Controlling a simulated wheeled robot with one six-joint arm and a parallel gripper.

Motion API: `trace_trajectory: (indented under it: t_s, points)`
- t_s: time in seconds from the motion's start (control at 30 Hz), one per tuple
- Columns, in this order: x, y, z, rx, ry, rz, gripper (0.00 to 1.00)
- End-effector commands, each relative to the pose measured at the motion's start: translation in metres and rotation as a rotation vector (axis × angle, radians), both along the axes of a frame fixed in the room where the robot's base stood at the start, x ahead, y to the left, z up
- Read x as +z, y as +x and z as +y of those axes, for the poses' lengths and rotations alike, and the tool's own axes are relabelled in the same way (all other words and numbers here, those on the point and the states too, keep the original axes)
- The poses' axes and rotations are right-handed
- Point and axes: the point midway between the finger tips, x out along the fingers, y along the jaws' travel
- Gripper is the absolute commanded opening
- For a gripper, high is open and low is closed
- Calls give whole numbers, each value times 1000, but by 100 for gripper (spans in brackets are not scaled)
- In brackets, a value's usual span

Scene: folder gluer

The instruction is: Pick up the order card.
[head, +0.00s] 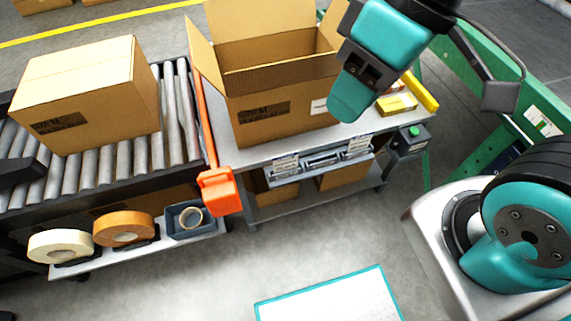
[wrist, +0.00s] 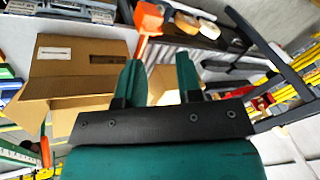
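I cannot make out an order card for certain in either view. White printed labels (head: 286,165) show on the front edge of the packing table, too small to read. A white patch (head: 319,106) shows on the front of the open cardboard box (head: 270,118), partly beside my gripper. My gripper (head: 347,105) is above the table, in front of the open box's right side in the head view. In the wrist view, the two teal fingers of my gripper (wrist: 159,72) stand apart with nothing visibly held between them. The open box also shows there at left (wrist: 75,68).
A closed carton (head: 85,95) sits on the roller conveyor (head: 178,125) at left. An orange post (head: 218,190) stands between conveyor and table. Tape rolls (head: 122,229) lie on a low shelf. A yellow box (head: 397,105) lies at the table's right. Green framework (head: 480,165) stands at right.

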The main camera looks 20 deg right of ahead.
Motion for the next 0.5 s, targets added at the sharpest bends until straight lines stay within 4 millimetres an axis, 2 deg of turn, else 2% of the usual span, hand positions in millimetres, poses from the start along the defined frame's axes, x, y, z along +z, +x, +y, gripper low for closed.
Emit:
trace_trajectory:
  t_s: [0.17,0.27,0.37,0.47,0.5]
  points:
    - [0,0,0,1,0,0,34]
    - [-12,9,0,30,0,-10,34]
    - [-44,37,1,131,1,-43,34]
    - [-93,81,-2,299,6,-102,34]
    - [-116,101,-5,375,9,-130,34]
